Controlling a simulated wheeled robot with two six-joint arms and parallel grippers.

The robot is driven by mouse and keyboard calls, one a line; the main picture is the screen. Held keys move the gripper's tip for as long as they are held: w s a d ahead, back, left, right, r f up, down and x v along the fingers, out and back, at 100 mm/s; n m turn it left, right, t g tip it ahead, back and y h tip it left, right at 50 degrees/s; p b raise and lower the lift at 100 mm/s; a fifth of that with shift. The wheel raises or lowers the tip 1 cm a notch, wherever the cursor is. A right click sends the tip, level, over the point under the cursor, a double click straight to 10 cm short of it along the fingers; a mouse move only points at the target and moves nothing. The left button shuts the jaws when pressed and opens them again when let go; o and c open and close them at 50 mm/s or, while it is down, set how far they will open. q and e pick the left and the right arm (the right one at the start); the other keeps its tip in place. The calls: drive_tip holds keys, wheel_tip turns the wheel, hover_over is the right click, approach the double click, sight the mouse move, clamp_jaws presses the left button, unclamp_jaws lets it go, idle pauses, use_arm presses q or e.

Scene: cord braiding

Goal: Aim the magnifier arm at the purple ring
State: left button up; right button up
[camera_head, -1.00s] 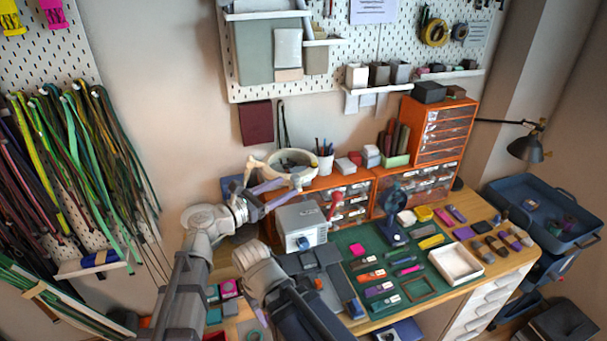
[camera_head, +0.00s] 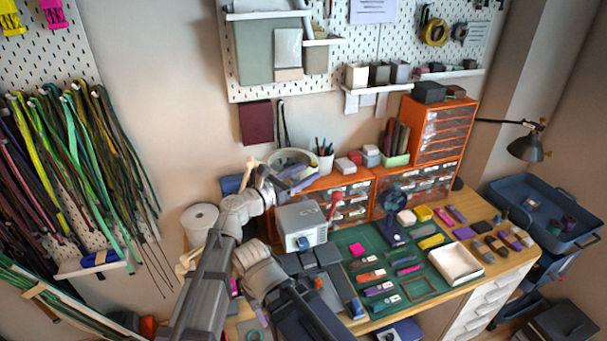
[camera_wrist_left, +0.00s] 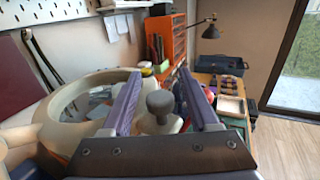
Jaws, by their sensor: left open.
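The magnifier is a cream ring head (camera_head: 277,158) around a lens, at the back left of the bench. It also shows large at the left of the left wrist view (camera_wrist_left: 50,110). My left gripper (camera_head: 297,178) has its purple fingers at the front right of the ring and hides part of it. In the left wrist view the open fingers (camera_wrist_left: 160,74) stand on either side of a grey knob (camera_wrist_left: 159,103) on a cream mount. I cannot tell whether either finger touches it. I cannot pick out the purple ring with certainty. My right gripper is not in view.
Orange drawer units (camera_head: 345,205) and a pen cup (camera_head: 325,162) are behind. A white spool (camera_head: 200,222) stands left of my forearm. A green mat (camera_head: 420,278) holds small parts.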

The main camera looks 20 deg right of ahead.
use_arm(q)
drive_tip(key=shift+c, duration=0.4)
clamp_jaws()
idle(1.0)
